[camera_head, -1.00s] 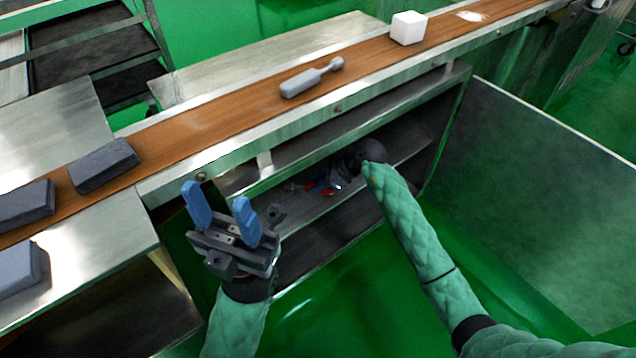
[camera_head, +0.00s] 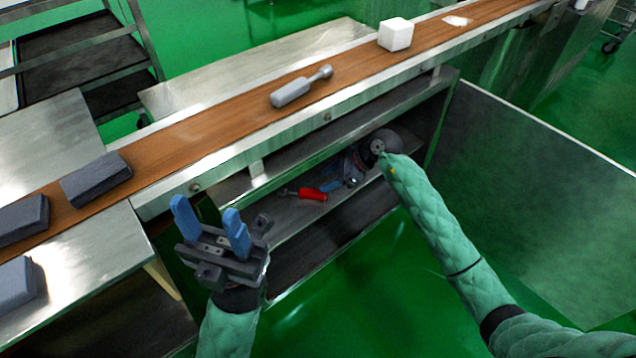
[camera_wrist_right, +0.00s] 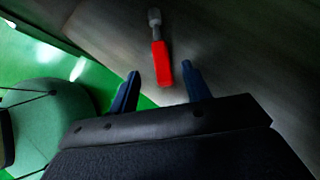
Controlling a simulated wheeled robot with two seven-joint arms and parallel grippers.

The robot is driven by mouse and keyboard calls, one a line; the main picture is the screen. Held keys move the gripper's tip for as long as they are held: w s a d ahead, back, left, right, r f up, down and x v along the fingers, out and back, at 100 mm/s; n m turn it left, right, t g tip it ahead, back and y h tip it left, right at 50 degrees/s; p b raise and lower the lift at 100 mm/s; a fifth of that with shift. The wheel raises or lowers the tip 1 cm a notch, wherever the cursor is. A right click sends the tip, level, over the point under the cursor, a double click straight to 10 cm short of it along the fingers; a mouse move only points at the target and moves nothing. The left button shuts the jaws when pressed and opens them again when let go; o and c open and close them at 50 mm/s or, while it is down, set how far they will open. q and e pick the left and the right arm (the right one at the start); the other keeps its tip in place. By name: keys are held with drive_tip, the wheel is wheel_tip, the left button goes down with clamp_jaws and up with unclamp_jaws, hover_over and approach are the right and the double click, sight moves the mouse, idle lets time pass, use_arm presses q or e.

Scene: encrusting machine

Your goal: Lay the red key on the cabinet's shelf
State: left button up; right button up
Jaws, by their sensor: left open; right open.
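The red key (camera_head: 312,194) has a red handle and a grey metal end, and lies on the cabinet's shelf (camera_head: 300,215). In the right wrist view the key (camera_wrist_right: 161,65) lies flat on the grey shelf surface (camera_wrist_right: 230,50), just beyond the fingertips. My right gripper (camera_head: 332,186) is inside the cabinet beside the key, with its blue fingers apart. In the right wrist view the open gripper (camera_wrist_right: 163,80) has nothing clamped between its fingers. My left gripper (camera_head: 205,213) is open and empty, raised in front of the cabinet's left side.
A brown conveyor belt (camera_head: 220,121) runs above the cabinet, carrying a grey tool (camera_head: 300,88), a white cube (camera_head: 395,35) and dark blocks (camera_head: 96,179). The cabinet's open door (camera_head: 550,165) stands at the right. The conveyor edge overhangs the shelf opening.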

drive_tip(key=shift+v, duration=2.1)
